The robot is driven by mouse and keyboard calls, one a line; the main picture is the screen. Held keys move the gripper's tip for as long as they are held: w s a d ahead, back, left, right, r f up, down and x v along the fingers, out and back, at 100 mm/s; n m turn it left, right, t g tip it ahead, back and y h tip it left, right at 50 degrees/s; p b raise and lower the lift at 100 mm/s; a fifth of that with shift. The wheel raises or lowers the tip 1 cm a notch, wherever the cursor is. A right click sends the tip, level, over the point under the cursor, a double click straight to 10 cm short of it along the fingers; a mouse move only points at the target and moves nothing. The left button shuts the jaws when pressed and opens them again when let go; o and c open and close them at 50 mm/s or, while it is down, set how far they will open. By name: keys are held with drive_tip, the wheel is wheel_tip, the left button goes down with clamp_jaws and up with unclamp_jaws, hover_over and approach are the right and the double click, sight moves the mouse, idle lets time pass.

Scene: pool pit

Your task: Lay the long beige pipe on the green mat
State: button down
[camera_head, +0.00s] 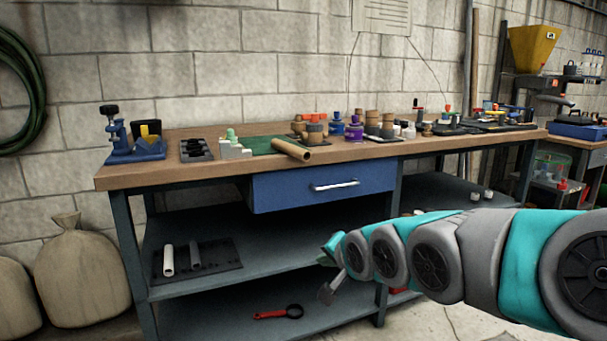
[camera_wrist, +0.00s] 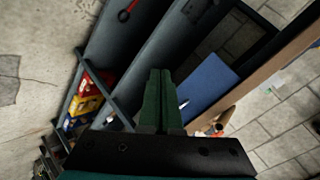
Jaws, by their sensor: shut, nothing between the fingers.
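The beige pipe (camera_head: 291,150) lies on the workbench top, slanting toward the front edge. Its back part is on the green mat (camera_head: 262,144), and its open near end reaches past the mat's front side, by the bench edge. In the wrist view the pipe (camera_wrist: 227,117) shows partly, beyond the bench edge near my gripper's body. My gripper (camera_wrist: 160,72) is shut and empty, its green fingers side by side. In the head view my arm's end is in front of the bench, below the drawer and well below the pipe.
The bench (camera_head: 220,172) has a blue drawer (camera_head: 320,186) under its top. Left of the mat are a pale stepped block (camera_head: 235,148) and a blue vise (camera_head: 135,145); jars (camera_head: 355,130) stand right. The lower shelf holds a white tube (camera_head: 168,260) and a grey tube (camera_head: 194,254).

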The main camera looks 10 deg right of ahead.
drive_tip(key=w+d+r+m+t+y, duration=0.1)
drive_tip(key=w+d+r+m+t, duration=0.1)
drive_tip(key=w+r+m+t, duration=0.4)
drive_tip(key=t+y, duration=0.1)
approach(303, 158)
drive_tip(key=x, duration=0.7)
drive_tip(key=p, duration=0.1)
drive_tip(key=w+p, duration=0.1)
drive_tip(key=p, duration=0.1)
drive_tip(key=shift+w+a+r, duration=0.3)
drive_tip(key=shift+w+r, duration=0.05)
drive_tip(key=shift+w, duration=0.05)
drive_tip(key=shift+w+a+f+p, duration=0.1)
drive_tip(key=shift+w+f+p, duration=0.25)
drive_tip(key=shift+w+p, duration=0.3)
drive_tip(key=shift+w, duration=0.1)
